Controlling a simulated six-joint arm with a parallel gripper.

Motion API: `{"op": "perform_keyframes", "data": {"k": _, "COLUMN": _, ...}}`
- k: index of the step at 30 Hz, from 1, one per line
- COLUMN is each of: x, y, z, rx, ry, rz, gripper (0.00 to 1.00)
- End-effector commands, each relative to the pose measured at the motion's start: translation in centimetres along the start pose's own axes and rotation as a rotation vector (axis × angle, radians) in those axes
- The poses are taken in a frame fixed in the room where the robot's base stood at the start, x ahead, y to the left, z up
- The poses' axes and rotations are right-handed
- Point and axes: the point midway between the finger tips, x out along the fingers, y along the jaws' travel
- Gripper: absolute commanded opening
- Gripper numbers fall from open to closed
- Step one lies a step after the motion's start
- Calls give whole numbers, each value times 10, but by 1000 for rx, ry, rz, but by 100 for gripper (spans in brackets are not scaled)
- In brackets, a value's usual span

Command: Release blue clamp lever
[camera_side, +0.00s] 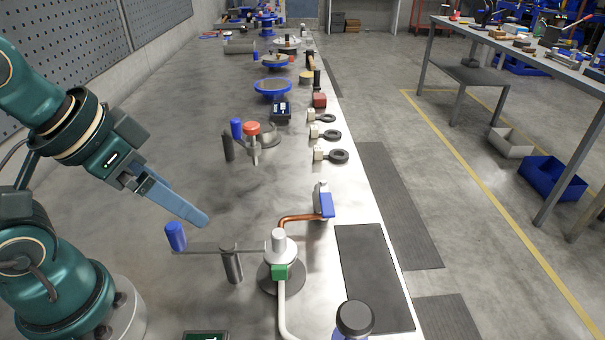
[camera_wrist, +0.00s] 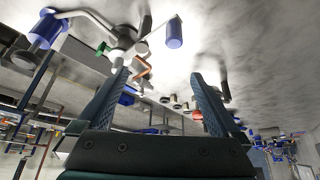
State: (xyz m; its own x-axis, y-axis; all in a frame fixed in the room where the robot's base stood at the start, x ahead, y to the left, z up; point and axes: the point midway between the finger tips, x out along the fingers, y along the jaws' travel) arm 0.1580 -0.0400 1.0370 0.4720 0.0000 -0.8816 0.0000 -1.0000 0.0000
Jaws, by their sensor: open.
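The clamp lever is a flat grey bar (camera_side: 205,249) with an upright blue cylindrical handle (camera_side: 175,236) at its left end. The bar runs right past a dark post (camera_side: 231,264) to a white-topped round fitting (camera_side: 279,246) with a green block (camera_side: 280,271). In the wrist view the blue handle (camera_wrist: 174,33) shows at the upper middle, beyond my fingertips. My gripper (camera_side: 203,219) is open and empty, its fingertips pointing down and right near the handle, apart from it. The wrist view shows both fingers spread (camera_wrist: 160,76) with nothing between them.
A copper pipe (camera_side: 299,217) leads from the fitting to a blue-and-grey block (camera_side: 326,204). A dark mat (camera_side: 373,275) and a dark-capped bottle (camera_side: 355,318) are nearby. Farther back stand a red-capped fitting (camera_side: 252,128) and another blue handle (camera_side: 236,128).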

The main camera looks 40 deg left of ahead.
Motion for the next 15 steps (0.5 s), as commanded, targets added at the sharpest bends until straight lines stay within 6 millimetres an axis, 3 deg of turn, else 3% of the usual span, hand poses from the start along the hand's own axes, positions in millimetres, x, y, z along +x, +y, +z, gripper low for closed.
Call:
{"op": "perform_keyframes", "data": {"k": 1, "x": 0, "y": 0, "z": 0, "rx": 1, "ry": 0, "rz": 0, "gripper": 85}}
{"op": "perform_keyframes", "data": {"k": 3, "x": 0, "y": 0, "z": 2, "rx": 14, "ry": -11, "rz": 0, "gripper": 59}}
{"op": "perform_keyframes", "data": {"k": 8, "x": -8, "y": -4, "z": 6, "rx": 106, "ry": -94, "rz": -14, "gripper": 59}}
{"op": "perform_keyframes", "data": {"k": 15, "x": -13, "y": -9, "z": 4, "rx": 297, "ry": -371, "rz": -12, "gripper": 59}}
